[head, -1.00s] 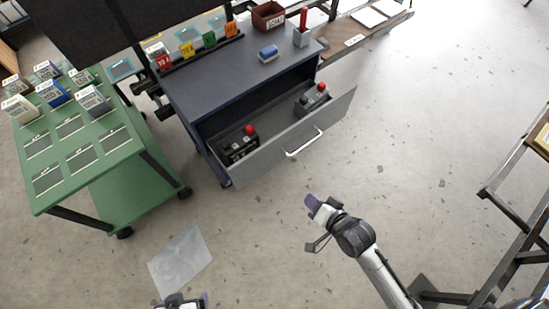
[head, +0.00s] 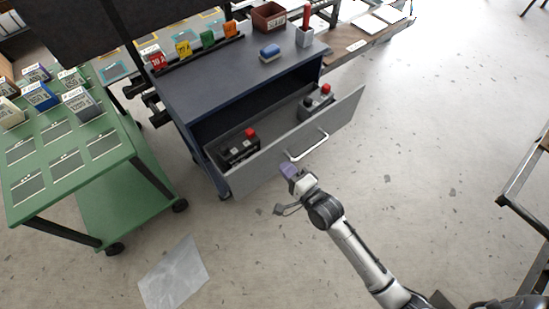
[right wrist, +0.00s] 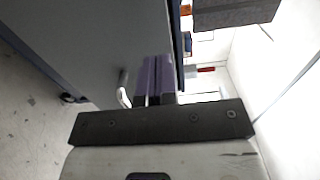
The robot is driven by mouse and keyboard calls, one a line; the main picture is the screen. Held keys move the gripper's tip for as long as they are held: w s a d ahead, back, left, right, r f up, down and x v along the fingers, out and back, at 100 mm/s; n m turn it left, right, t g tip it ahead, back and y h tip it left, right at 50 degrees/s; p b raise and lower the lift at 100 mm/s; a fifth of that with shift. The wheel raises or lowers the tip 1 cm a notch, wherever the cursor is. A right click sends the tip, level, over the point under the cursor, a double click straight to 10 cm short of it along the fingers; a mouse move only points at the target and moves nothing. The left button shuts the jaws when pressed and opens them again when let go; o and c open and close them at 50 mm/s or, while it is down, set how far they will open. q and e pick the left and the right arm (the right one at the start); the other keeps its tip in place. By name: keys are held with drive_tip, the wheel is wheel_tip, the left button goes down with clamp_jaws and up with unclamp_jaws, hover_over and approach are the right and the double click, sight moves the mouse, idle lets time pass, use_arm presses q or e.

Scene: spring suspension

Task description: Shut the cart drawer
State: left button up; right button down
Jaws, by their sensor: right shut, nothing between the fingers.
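The dark blue cart (head: 215,85) stands at the top middle of the head view. Its grey drawer (head: 265,165) is pulled out, with a silver bar handle (head: 308,146) on its front. Two dark devices with red knobs lie inside, one at the left (head: 238,150) and one at the right (head: 317,102). My right gripper (head: 288,171) is shut and empty, close to the drawer front, just below and left of the handle; I cannot tell whether it touches. In the right wrist view the purple fingers (right wrist: 155,78) are together beside the handle (right wrist: 122,90). My left gripper is not in view.
A green wheeled table (head: 90,150) with boxes stands left of the cart. A clear sheet (head: 173,272) lies on the floor. A brown bin (head: 268,17) and blue block (head: 270,52) sit on the cart top. Floor right of the drawer is free.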

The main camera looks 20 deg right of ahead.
sight(270, 150)
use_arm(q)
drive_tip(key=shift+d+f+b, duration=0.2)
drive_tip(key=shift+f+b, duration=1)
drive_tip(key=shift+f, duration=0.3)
use_arm(e)
drive_tip(key=shift+x, duration=2.9)
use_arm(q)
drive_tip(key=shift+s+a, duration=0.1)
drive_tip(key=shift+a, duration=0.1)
